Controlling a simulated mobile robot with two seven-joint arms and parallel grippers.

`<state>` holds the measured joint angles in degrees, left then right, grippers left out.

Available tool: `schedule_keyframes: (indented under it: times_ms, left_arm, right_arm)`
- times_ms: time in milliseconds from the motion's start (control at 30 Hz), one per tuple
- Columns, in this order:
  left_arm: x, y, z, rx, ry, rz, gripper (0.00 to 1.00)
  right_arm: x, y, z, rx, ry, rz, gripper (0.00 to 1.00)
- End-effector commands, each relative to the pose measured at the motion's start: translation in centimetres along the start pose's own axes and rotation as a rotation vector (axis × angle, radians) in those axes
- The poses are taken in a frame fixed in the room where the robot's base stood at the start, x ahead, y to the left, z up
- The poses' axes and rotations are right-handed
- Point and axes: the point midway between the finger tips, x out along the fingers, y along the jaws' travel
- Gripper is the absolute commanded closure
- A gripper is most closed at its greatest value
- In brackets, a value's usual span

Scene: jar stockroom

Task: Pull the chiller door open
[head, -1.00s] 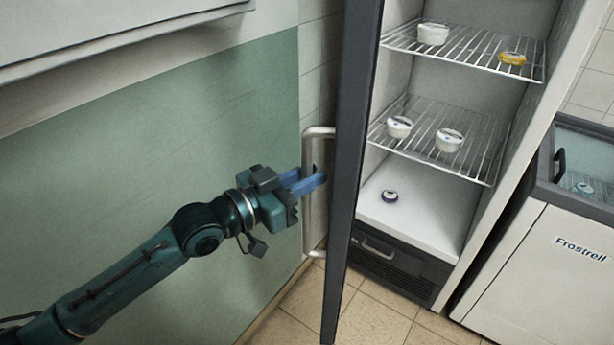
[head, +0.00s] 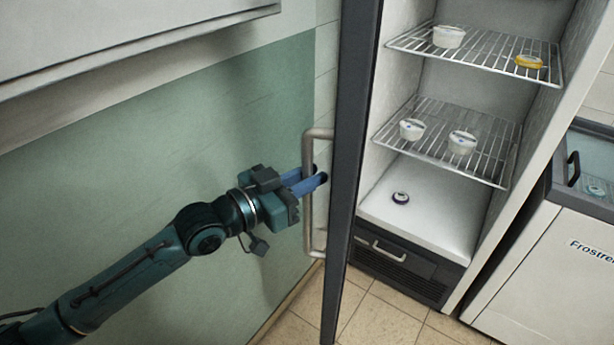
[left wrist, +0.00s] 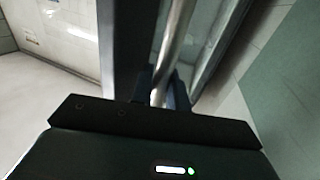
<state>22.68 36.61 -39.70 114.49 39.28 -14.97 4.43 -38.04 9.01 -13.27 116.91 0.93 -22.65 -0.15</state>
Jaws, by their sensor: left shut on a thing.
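The chiller door (head: 352,150) stands wide open, seen nearly edge-on in the head view, with the chiller's inside in plain sight to its right. Its handle (head: 308,220) is a pale metal bar on the door's left side. My left gripper (head: 318,182) is shut on the handle, its blue fingers around the upright bar. In the left wrist view the handle (left wrist: 175,45) runs down between the fingers (left wrist: 160,92). My right gripper is not in view.
Inside the chiller are wire shelves (head: 440,135) with white tubs (head: 449,36) and a yellow one (head: 529,62). A dark-topped chest freezer (head: 540,265) stands at the right. A green wall panel (head: 130,180) is close behind my left arm.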

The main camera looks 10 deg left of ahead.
Motion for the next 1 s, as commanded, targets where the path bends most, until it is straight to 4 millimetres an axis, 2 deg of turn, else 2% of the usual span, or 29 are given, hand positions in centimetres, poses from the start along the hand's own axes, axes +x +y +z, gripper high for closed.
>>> schedule_keyframes:
  times_ms: [67, 100, 300, 533, 667, 767, 1000]
  left_arm:
    - [0.0, -0.1, -0.2, 0.003, 0.003, -0.002, 1.0]
    - [0.0, -0.1, -0.2, 0.003, 0.003, -0.002, 0.81]
    - [0.0, -0.1, -0.1, 0.001, 0.002, -0.001, 0.65]
    - [-0.1, 0.0, 0.0, 0.001, 0.001, 0.0, 0.65]
    - [-1.0, -0.1, 0.1, 0.002, -0.002, -0.001, 0.65]
    - [-2.6, 0.0, 0.2, 0.003, -0.003, -0.001, 0.65]
    - [-8.2, 0.0, 0.4, 0.004, -0.007, 0.0, 0.65]
  right_arm:
    - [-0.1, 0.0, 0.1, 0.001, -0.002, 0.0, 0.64]
    - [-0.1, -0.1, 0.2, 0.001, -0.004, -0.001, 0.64]
    - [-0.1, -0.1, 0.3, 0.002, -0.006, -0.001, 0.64]
    - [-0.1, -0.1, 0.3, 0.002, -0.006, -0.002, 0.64]
    - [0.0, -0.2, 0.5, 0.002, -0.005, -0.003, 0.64]
    - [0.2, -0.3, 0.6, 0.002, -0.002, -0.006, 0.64]
    - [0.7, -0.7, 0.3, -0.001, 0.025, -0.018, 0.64]
